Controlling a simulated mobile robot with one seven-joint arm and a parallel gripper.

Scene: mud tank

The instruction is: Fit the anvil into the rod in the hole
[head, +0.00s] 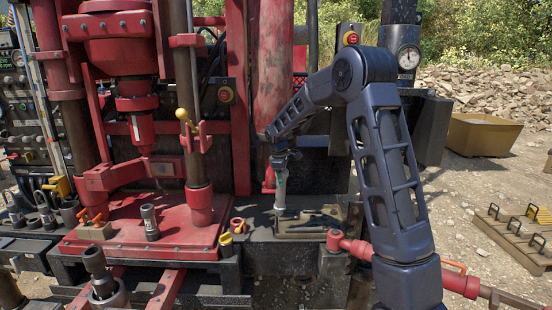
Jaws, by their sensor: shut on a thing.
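My gripper (282,172) hangs low over a dark bench behind the red plate, right of the rig's middle. It is shut on a slender pale piece with a green mark (280,188), held upright. Its lower end is close to the bench top; I cannot tell if it touches. I cannot tell for sure that this is the anvil. A grey tubular rod end (96,264) stands at the lower left in a round metal collar. A shorter grey cylinder (150,222) stands on the red plate. Neither is near my gripper, and which one is the task's rod is unclear.
A red plate (125,238) with red posts and a drill head fills the left. Flat grey-brown pieces (308,222) lie beside the held piece. A tan bin (483,134) stands far right on open gravel.

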